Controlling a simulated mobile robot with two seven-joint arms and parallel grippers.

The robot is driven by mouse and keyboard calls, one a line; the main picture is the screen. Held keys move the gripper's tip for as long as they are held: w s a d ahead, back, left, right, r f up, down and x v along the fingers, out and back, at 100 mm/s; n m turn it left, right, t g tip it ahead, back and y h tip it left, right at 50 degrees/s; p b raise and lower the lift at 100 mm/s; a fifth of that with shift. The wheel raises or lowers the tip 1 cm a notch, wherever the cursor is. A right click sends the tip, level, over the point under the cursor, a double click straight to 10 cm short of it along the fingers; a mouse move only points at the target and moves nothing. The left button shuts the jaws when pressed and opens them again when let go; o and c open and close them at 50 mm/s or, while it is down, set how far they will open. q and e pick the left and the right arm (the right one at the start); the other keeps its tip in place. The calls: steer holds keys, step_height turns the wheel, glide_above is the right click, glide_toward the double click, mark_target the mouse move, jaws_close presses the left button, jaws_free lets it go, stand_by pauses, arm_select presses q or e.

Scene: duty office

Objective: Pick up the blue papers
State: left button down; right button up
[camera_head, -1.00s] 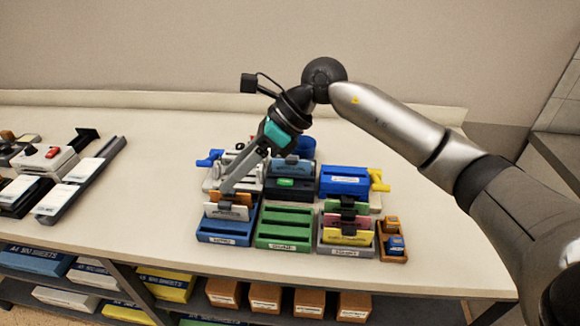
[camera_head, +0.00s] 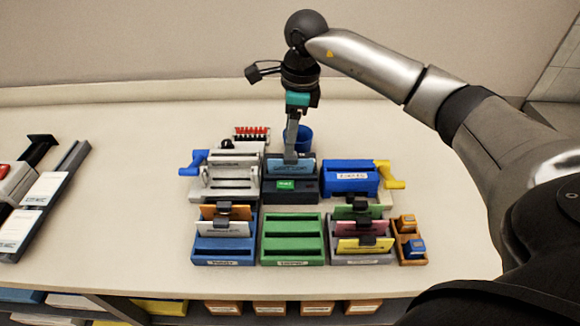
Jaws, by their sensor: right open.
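The blue papers (camera_head: 305,167) stand upright in a dark holder (camera_head: 305,197) with a green label, at the back middle of the group of desk items. My right gripper (camera_head: 290,158) points down at the left part of the blue papers, with its jaws open. Its fingers hide part of the papers, and I cannot tell whether they touch them. My left gripper is not in view.
A silver punch with a blue handle (camera_head: 230,178) stands left of the holder. A blue machine with a yellow handle (camera_head: 350,178) stands right. In front are a blue rack (camera_head: 222,248), an empty green rack (camera_head: 291,240) and a grey rack (camera_head: 360,259). A blue cup stands behind.

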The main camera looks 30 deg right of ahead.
mark_target(290, 160)
step_height(290, 160, down, 3)
steer(key=shift+w+a+r, duration=0.1)
steer(key=shift+r, duration=0.1)
steer(key=shift+f, duration=0.35)
steer(key=f, duration=0.3)
steer(key=shift+d+f, duration=0.2)
steer(key=shift+f, duration=0.5)
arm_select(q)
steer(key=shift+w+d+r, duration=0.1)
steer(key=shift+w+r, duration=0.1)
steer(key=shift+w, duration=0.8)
arm_select(e)
jaws_close()
